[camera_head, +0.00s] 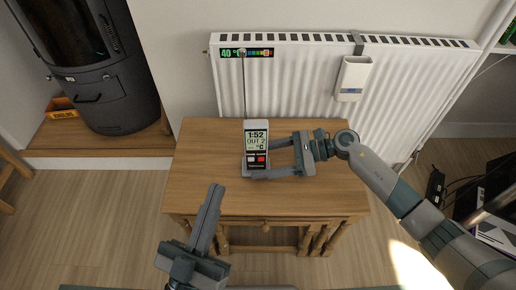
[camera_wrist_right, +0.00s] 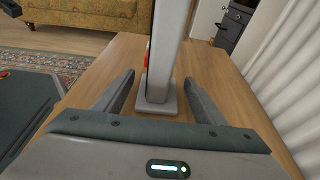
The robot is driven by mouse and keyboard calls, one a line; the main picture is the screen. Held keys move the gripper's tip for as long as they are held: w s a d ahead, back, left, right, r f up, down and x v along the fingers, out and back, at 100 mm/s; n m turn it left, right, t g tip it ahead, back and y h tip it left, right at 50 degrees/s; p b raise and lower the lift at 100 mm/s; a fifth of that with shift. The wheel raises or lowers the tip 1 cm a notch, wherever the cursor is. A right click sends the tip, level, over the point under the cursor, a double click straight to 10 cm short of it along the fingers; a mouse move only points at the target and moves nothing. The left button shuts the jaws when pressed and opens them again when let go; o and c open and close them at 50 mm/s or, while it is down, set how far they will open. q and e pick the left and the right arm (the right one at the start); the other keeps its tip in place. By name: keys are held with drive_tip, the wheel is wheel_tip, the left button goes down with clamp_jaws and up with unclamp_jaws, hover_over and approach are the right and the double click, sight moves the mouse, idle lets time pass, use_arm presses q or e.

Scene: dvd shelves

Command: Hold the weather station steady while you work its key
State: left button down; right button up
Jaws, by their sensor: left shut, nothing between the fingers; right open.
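The weather station (camera_head: 257,141) stands upright on the wooden table (camera_head: 200,190), its screen facing me and reading 1:52. Below the screen it has a red key (camera_head: 261,159) and a pale key beside it. My right gripper (camera_head: 269,160) reaches in from the right, open, low down at the station. In the right wrist view the station (camera_wrist_right: 166,50) rises between the two spread fingers (camera_wrist_right: 158,92), with gaps visible on both sides of its base.
A white radiator (camera_head: 300,95) stands behind the table, with a temperature strip (camera_head: 247,53) and a hanging white holder (camera_head: 353,78) on it. A black stove (camera_head: 110,90) is at the left. The tabletop is bare left and right of the station.

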drive_tip(key=shift+a+f, duration=0.1)
drive_tip(key=shift+a, duration=0.3)
drive_tip(key=c, duration=1.2)
idle(1.1)
